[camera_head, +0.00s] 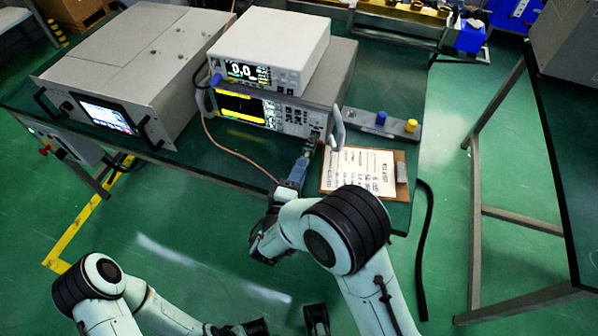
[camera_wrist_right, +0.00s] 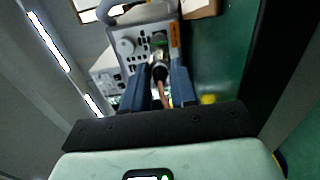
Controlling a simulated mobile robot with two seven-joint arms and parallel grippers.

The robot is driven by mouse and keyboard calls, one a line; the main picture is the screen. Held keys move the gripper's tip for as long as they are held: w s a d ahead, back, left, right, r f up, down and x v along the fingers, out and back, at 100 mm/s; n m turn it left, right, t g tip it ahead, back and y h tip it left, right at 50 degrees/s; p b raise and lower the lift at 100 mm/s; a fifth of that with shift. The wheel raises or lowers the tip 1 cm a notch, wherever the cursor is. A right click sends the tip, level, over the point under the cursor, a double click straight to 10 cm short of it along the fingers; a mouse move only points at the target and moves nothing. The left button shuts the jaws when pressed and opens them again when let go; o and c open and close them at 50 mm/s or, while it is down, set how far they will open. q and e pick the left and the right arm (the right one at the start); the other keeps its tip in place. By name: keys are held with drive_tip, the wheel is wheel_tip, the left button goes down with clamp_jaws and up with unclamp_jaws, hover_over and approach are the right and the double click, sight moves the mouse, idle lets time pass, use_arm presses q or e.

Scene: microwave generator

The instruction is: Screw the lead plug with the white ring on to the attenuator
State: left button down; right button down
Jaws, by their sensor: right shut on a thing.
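My right gripper (camera_head: 299,168) is in front of the stacked instruments, at the lower right of the lower instrument's front panel. In the right wrist view its two blue-grey fingers (camera_wrist_right: 158,72) are shut on the lead plug (camera_wrist_right: 160,73), a dark and metallic piece with the copper-coloured lead (camera_wrist_right: 164,97) trailing from it. The plug points at the panel connector area, where the attenuator (camera_head: 311,143) appears as a small metallic piece. Whether plug and attenuator touch, and the white ring, I cannot make out. My left arm is low in the head view; its gripper's fingertips are not clear.
The lower instrument (camera_head: 262,112) carries a white meter (camera_head: 270,48). A clipboard (camera_head: 362,171) lies to the right of my right gripper. A grey bar (camera_head: 374,124) with blue and yellow knobs lies behind it. A large rack unit (camera_head: 140,68) stands left. The copper lead loops along the table's front.

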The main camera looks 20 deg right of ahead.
idle(0.5)
drive_tip(key=shift+b+x, duration=0.4)
drive_tip(key=shift+x, duration=0.5)
drive_tip(key=c, duration=0.8)
unclamp_jaws()
drive_tip(key=shift+f, duration=0.1)
